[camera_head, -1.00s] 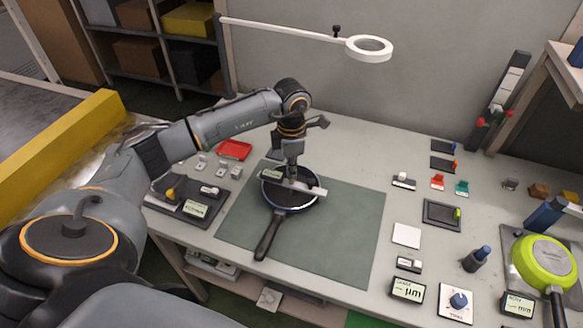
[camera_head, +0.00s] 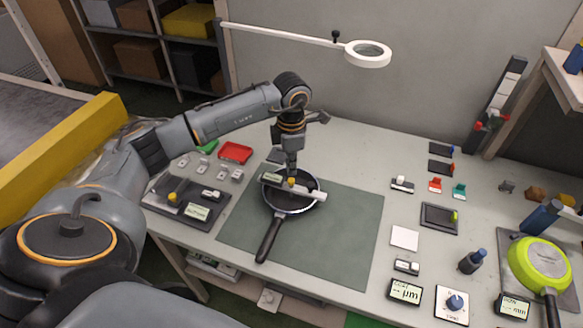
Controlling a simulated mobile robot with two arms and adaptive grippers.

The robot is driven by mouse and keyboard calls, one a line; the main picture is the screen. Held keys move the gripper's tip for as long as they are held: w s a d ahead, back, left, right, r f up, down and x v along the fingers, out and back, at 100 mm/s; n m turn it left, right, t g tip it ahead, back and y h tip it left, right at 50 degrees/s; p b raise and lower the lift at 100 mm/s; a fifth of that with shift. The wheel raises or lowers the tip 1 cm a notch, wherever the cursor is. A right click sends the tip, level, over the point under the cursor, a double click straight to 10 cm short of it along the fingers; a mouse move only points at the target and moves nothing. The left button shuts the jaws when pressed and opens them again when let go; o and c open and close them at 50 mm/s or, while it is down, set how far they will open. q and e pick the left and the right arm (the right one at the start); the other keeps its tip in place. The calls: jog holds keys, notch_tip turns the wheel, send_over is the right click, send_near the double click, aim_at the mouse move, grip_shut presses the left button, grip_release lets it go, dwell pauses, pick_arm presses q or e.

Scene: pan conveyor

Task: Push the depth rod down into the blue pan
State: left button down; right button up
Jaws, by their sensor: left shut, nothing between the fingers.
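The blue pan (camera_head: 275,203) lies on the green mat with its dark handle (camera_head: 268,240) toward the front edge. A pale gauge bar (camera_head: 312,193) lies across the pan's rim, with a small yellow part (camera_head: 291,182) at its middle. A display (camera_head: 272,179) shows at the bar's left end. The depth rod itself is too small to tell from these parts. My left gripper (camera_head: 291,174) is shut and empty, pointing down just above the yellow part; I cannot tell whether it touches. My right gripper is out of view.
The green mat (camera_head: 345,235) is clear around the pan. A red tray (camera_head: 235,152) and a dark gauge stand (camera_head: 185,203) are on the left. A lime pan (camera_head: 540,262) and several small tools are on the right. A ring lamp (camera_head: 368,54) hangs above the back.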

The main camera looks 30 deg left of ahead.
pick_arm(q)
notch_tip(320, 180, up, 6)
jog(key=p, duration=0.3)
dwell(0.3)
jog(key=shift+f, duration=0.1)
dwell(0.3)
